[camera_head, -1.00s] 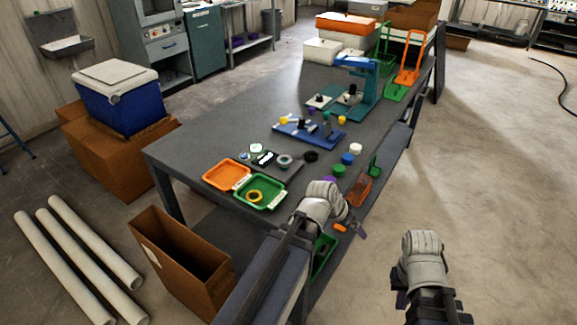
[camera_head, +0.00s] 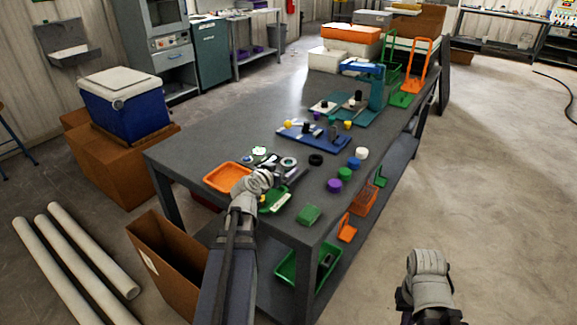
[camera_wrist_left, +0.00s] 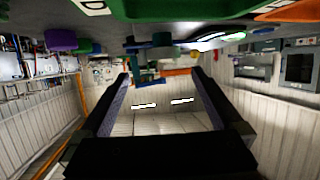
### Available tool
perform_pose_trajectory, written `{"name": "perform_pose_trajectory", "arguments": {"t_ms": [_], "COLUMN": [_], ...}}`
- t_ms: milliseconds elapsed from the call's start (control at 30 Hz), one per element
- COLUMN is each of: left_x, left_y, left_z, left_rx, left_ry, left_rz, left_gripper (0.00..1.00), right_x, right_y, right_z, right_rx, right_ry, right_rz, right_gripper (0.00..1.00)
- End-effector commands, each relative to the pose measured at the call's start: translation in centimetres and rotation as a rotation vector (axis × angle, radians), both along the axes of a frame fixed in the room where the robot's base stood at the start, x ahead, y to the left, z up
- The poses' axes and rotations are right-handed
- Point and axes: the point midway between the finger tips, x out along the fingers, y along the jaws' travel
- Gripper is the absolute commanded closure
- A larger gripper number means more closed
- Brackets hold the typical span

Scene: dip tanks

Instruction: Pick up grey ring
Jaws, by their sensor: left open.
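The grey ring (camera_head: 288,162) lies on a small dark board on the table, right of the orange tray. My left gripper (camera_head: 290,178) is in front of it, low over the near side of the table, and looks apart from the ring. In the left wrist view, its two dark fingers (camera_wrist_left: 160,78) are spread with nothing held between them. My left wrist covers part of the green tray (camera_head: 276,203). My right arm shows at the lower right, off the table, but its jaws do not show.
A black ring (camera_head: 316,159) lies just right of the grey one. The orange tray (camera_head: 226,177) is to the left. Purple, green, blue and white round pieces line the right edge, and a blue rack (camera_head: 314,135) stands behind. The table's left part is clear.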

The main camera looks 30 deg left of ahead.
Motion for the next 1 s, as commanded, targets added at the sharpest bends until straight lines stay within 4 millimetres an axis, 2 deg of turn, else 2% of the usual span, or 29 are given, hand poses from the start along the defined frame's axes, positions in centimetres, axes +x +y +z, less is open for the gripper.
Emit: {"name": "perform_pose_trajectory", "arguments": {"t_ms": [100, 367, 700, 933, 1000], "left_x": [1.5, 2.2, 6.3, 6.3, 6.3], "left_y": [0.3, 0.5, 1.4, 1.4, 1.4], "left_z": [-0.7, -0.9, -2.5, -2.4, -2.4], "left_rx": [0.002, 0.000, 0.001, 0.000, 0.000], "left_ry": [0.000, 0.001, 0.002, 0.001, 0.001], "left_rz": [-0.002, -0.001, -0.004, -0.002, -0.002], "left_gripper": [0.00, 0.00, 0.00, 0.00, 0.07], "right_x": [0.0, 0.0, 0.0, 0.0, 0.0], "right_y": [0.0, 0.0, 0.0, 0.0, 0.0], "right_z": [-0.7, -0.9, -2.4, -2.3, -2.3], "right_rx": [0.000, 0.000, 0.000, 0.000, 0.000], "right_ry": [0.000, 0.000, 0.000, 0.000, 0.000], "right_rz": [0.000, 0.000, 0.000, 0.000, 0.000], "right_gripper": [1.00, 1.00, 1.00, 1.00, 1.00]}}
